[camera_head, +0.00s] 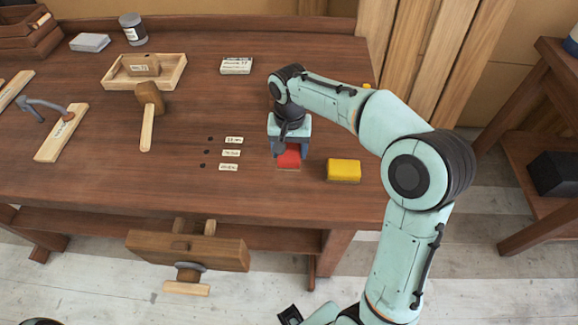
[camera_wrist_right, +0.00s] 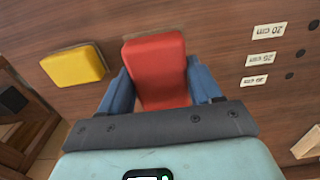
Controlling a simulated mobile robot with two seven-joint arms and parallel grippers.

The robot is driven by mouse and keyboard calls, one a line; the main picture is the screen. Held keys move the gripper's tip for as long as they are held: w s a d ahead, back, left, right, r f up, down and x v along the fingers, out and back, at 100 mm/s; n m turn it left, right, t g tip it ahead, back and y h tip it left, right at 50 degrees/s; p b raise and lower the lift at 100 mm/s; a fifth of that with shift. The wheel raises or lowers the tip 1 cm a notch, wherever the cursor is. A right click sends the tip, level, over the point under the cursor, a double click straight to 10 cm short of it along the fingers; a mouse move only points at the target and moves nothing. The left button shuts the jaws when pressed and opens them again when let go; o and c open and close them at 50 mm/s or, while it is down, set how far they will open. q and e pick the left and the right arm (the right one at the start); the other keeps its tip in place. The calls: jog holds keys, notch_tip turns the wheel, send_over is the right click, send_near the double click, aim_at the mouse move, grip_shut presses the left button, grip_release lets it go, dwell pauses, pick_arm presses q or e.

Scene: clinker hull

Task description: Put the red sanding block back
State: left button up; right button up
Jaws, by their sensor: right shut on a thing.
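The red sanding block (camera_head: 289,158) is at the bench's front part, between the small labels and a yellow block. My right gripper (camera_head: 289,148) reaches down over it and is shut on it. In the right wrist view the red block (camera_wrist_right: 157,65) sits between the two blue fingers of the gripper (camera_wrist_right: 160,88). The block is at or just above the bench top; I cannot tell if it touches. The gripper hides part of the block in the head view. My left gripper is not in view.
The yellow block (camera_head: 343,170) lies on the bench (camera_head: 100,175) just right of the red one. Several small labels (camera_head: 231,153) beside dark holes lie to the left. A mallet (camera_head: 149,105), a wooden tray (camera_head: 176,80) and a white box (camera_head: 236,65) are farther off.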

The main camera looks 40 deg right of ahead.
aim_at(289, 149)
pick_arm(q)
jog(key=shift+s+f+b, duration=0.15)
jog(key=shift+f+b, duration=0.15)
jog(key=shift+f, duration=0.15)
pick_arm(e)
jog(key=shift+f, duration=3.45)
jog(key=shift+f, duration=0.15)
jog(key=o, duration=1.1)
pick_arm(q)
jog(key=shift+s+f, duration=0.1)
pick_arm(e)
jog(key=shift+r, duration=0.3)
notch_tip(289, 149, up, 12)
jog(key=shift+f+p, duration=0.1)
jog(key=shift+p, duration=0.75)
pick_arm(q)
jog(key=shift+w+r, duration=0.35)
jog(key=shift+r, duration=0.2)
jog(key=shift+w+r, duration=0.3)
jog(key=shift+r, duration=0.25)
